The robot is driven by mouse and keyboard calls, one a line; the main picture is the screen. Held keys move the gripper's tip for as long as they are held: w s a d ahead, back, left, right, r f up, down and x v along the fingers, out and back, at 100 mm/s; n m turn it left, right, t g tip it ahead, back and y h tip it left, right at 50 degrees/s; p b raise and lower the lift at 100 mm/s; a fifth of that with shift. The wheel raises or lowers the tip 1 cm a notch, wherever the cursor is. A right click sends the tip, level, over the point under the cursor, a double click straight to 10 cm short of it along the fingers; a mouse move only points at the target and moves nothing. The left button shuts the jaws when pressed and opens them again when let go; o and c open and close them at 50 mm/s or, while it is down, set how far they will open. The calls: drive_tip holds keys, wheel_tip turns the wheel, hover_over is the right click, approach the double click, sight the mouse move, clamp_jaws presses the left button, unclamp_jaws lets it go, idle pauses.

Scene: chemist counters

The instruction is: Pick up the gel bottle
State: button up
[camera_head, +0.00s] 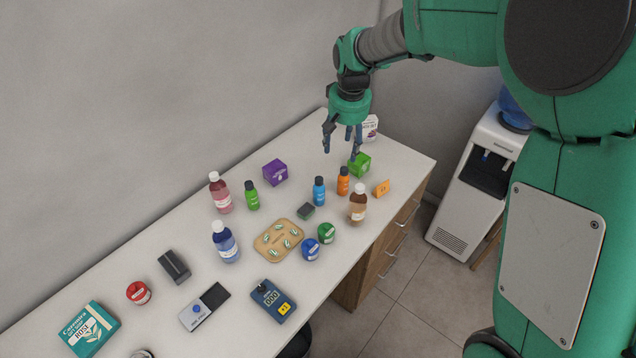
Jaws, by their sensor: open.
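No label reads clearly enough to tell which bottle is the gel bottle. Small black-capped bottles stand upright on the white counter: a green one (251,197), a blue one (319,192) and an orange one (343,182). White-capped bottles also stand there: a pink one (221,197), a larger blue one (226,246) and a brown one (358,208). My gripper (342,151) points down, open and empty, over the counter's far end. In the picture it is above the blue and orange small bottles, beside a green box (359,165).
A white container (370,127) stands behind my gripper. A purple box (275,172), an orange card (381,188), a dark green block (305,211), round jars (326,233) and a wooden tray (263,251) share the counter (180,232). The wall borders its left side.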

drive_tip(key=w+a+f+g+p, duration=0.1)
drive_tip(key=w+a+f, duration=0.2)
drive_tip(key=w+f, duration=0.45)
drive_tip(key=p, duration=0.2)
hover_over(319, 178)
drive_tip(key=shift+g, duration=0.4)
wheel_tip(319, 178, down, 11)
drive_tip(key=shift+r, duration=0.2)
drive_tip(key=shift+f, duration=0.2)
drive_tip(key=shift+f, duration=0.1)
drive_tip(key=shift+f, duration=4.2)
drive_tip(key=shift+f, duration=0.1)
drive_tip(key=shift+s+f, duration=0.15)
drive_tip(key=shift+f, duration=2.35)
